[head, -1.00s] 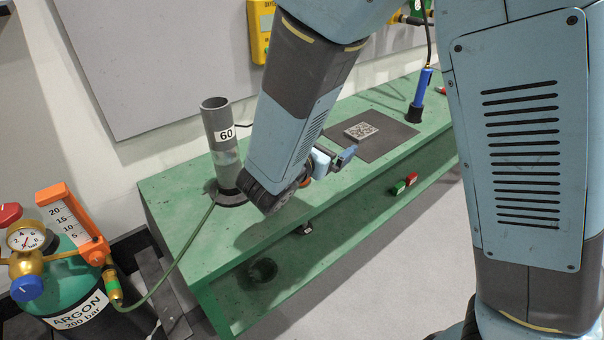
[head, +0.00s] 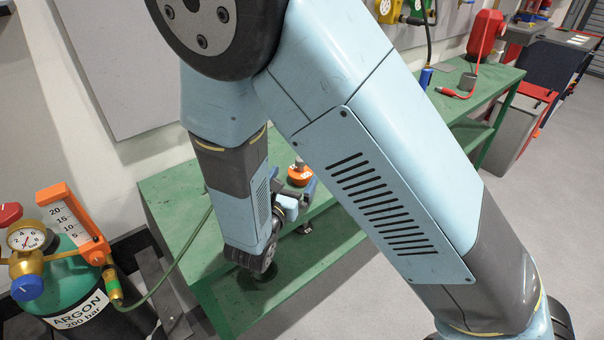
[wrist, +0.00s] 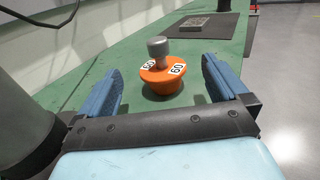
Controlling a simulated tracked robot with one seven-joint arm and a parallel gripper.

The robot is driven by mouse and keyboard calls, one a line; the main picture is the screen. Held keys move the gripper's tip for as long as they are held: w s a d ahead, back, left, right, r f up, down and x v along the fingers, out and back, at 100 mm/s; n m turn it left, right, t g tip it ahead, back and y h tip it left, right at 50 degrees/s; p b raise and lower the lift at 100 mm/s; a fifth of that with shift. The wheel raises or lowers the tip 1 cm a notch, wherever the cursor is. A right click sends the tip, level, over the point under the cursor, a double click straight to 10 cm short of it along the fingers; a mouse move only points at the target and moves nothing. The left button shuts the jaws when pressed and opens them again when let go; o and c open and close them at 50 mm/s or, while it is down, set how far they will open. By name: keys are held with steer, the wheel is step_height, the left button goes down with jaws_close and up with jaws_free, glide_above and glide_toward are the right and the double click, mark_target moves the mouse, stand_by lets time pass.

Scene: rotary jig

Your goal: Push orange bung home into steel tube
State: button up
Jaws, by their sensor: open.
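The orange bung (wrist: 162,82), with white "60" labels and a grey metal knob on top, stands upright on the green bench top. In the head view the bung (head: 300,176) shows just beyond my gripper (head: 296,192). My gripper (wrist: 160,78) is open, its two blue fingers to the left and right of the bung; no contact shows. A dark grey cylinder (wrist: 28,115) at the left edge of the wrist view appears to be the steel tube. In the head view the tube is hidden behind my arm.
The green bench (head: 170,190) has a lower shelf. An argon bottle (head: 90,310) with a gauge stands at the left, its green hose running to the bench. A dark mat with a coded plate (wrist: 196,22) lies beyond the bung. The bench right of the bung is clear.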

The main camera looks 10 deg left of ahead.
mark_target(300, 169)
steer(key=shift+w+f, duration=0.15)
steer(key=shift+f, duration=0.15)
steer(key=shift+w+d, duration=0.25)
steer(key=shift+w, duration=0.95)
steer(key=shift+w+d, duration=0.2)
steer(key=shift+w, duration=0.95)
steer(key=shift+w+d, duration=0.25)
steer(key=shift+w, duration=0.95)
steer(key=shift+c, duration=0.2)
steer(key=c, duration=1)
steer(key=shift+r, duration=0.1)
